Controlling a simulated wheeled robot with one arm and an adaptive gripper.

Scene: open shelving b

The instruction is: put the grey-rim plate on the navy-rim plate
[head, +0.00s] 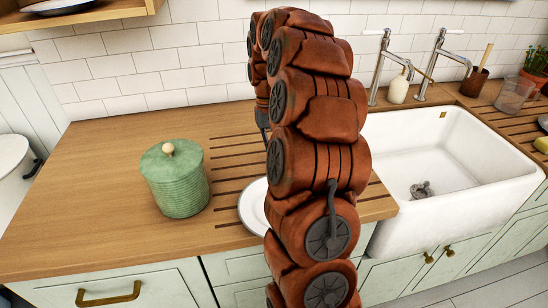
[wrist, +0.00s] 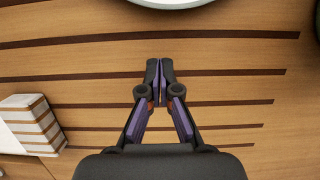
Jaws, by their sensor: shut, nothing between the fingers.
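A white plate (head: 252,205) lies on the grooved wooden counter, mostly hidden behind my arm in the head view. A strip of a pale plate with a greyish edge (wrist: 180,3) shows at the top of the wrist view. Another white plate with a dark, navy-looking rim (head: 58,6) sits on the wooden shelf at the top left, cut off by the frame. My gripper (wrist: 160,76) is shut and empty over the grooved counter, apart from the plate edge in the wrist view. In the head view my arm hides it.
A green lidded jar (head: 175,182) stands on the counter left of the plate. A white sink (head: 440,160) with taps is on the right. A white block with brown stripes (wrist: 30,122) lies left of my gripper. The left counter (head: 85,205) is clear.

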